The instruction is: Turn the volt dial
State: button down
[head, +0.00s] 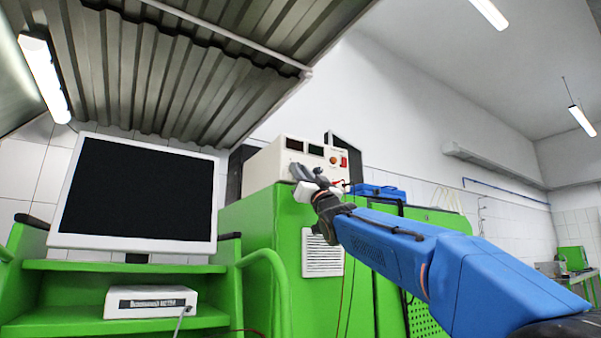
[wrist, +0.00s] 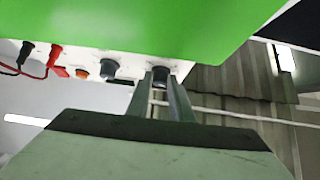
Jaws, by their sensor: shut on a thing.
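The cream power supply box (head: 268,166) stands on top of the green cabinet, with dark displays on its front. My gripper (head: 298,173) is at the lower front of this box and hides part of it. In the wrist view, which looks upside down, my gripper (wrist: 160,82) has its two fingers around a dark round dial (wrist: 160,73) on the panel and is shut on it. A second dark dial (wrist: 109,68) sits beside it, free of the fingers. No label can be read, so which one is the volt dial cannot be told from lettering.
A red plug (wrist: 55,52) and a black plug (wrist: 26,50) with cables sit farther along the panel, beyond an orange lamp (wrist: 80,73). A monitor (head: 138,193) stands at the left. A blue case (head: 378,191) lies on the green cabinet (head: 260,215).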

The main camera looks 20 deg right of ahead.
jog(key=shift+a+m+t+h, duration=0.1)
jog(key=shift+m+t+h, duration=0.2)
jog(key=shift+m+h, duration=0.6)
jog(key=shift+s+a+r+m+g+h, duration=0.1)
jog(key=shift+a+r+m+g+h, duration=0.2)
jog(key=shift+m+g+h, duration=2)
jog(key=shift+s+a+r+m+g+h, duration=0.1)
jog(key=shift+a+r+m+g+h, duration=0.3)
jog(key=shift+m+h, duration=3.7)
jog(key=shift+s+a+r+m+g+h, duration=0.15)
jog(key=shift+m+g+h, duration=1.2)
jog(key=shift+m, duration=3.65)
jog(key=shift+r+m+g+y, duration=0.1)
jog(key=shift+m+g+y, duration=0.25)
jog(key=shift+m+g, duration=0.65)
jog(key=c, duration=1.6)
grip_release()
jog(key=shift+a, duration=0.1)
